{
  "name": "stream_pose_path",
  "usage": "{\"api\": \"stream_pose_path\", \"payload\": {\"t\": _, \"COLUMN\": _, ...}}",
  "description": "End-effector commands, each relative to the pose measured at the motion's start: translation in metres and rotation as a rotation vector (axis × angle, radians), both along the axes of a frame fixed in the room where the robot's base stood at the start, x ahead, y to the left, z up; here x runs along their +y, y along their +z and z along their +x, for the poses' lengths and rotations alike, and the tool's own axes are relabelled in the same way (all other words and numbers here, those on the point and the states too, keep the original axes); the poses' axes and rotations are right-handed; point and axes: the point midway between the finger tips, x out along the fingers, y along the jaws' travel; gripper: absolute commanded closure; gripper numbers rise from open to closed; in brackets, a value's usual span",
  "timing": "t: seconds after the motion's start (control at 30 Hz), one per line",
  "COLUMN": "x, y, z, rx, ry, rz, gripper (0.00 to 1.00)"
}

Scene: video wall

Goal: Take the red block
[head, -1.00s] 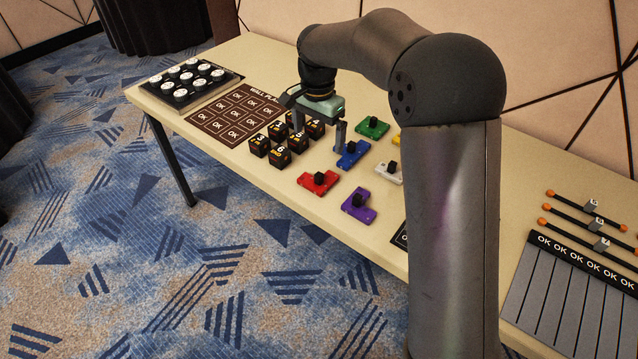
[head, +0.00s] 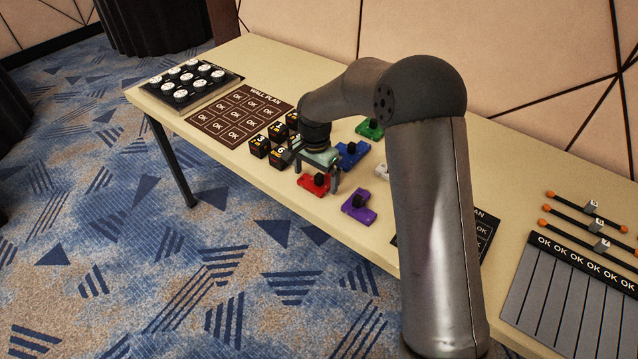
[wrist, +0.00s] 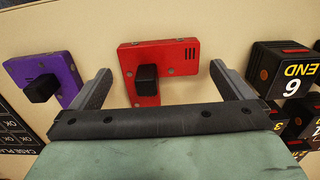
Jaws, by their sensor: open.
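The red block (wrist: 165,57) is a flat red piece with a black knob (wrist: 146,80) on top. It lies on the table, and in the head view it shows (head: 314,184) partly behind my gripper. My gripper (wrist: 160,82) is open and empty above it. In the wrist view the two fingers stand on either side of the red block, with the knob between them, a little nearer the left finger. In the head view my gripper (head: 318,178) is low over the block. Whether the fingers touch it I cannot tell.
A purple block (head: 359,205) lies close by, left of the left finger in the wrist view (wrist: 48,78). Black numbered cubes (head: 270,148) stand on the other side. Blue (head: 351,153), green (head: 369,128) and white (head: 383,173) blocks lie behind. The table's front edge is near.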

Motion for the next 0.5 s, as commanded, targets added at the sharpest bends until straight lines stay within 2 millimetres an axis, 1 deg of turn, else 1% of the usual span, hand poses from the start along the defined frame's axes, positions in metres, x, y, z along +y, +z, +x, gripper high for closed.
{"api": "stream_pose_path", "payload": {"t": 0.07, "x": 0.0003, "y": -0.0042, "z": 0.0001, "rx": -0.001, "ry": 0.000, "rz": 0.001, "gripper": 0.00}}
{"api": "stream_pose_path", "payload": {"t": 0.23, "x": 0.0002, "y": -0.0041, "z": 0.0004, "rx": -0.002, "ry": 0.000, "rz": 0.001, "gripper": 0.00}}
{"api": "stream_pose_path", "payload": {"t": 0.27, "x": 0.0001, "y": -0.0041, "z": 0.0003, "rx": -0.002, "ry": 0.000, "rz": 0.001, "gripper": 0.06}}
{"api": "stream_pose_path", "payload": {"t": 0.3, "x": 0.0001, "y": -0.0041, "z": 0.0003, "rx": -0.002, "ry": 0.000, "rz": 0.001, "gripper": 0.17}}
{"api": "stream_pose_path", "payload": {"t": 0.37, "x": 0.0001, "y": -0.0040, "z": 0.0003, "rx": -0.002, "ry": 0.000, "rz": 0.001, "gripper": 0.33}}
{"api": "stream_pose_path", "payload": {"t": 0.4, "x": 0.0001, "y": -0.0040, "z": 0.0004, "rx": -0.002, "ry": 0.000, "rz": 0.001, "gripper": 0.44}}
{"api": "stream_pose_path", "payload": {"t": 0.43, "x": 0.0001, "y": -0.0040, "z": 0.0004, "rx": -0.002, "ry": 0.000, "rz": 0.001, "gripper": 0.53}}
{"api": "stream_pose_path", "payload": {"t": 0.5, "x": 0.0001, "y": -0.0037, "z": 0.0006, "rx": -0.003, "ry": 0.000, "rz": 0.000, "gripper": 0.54}}
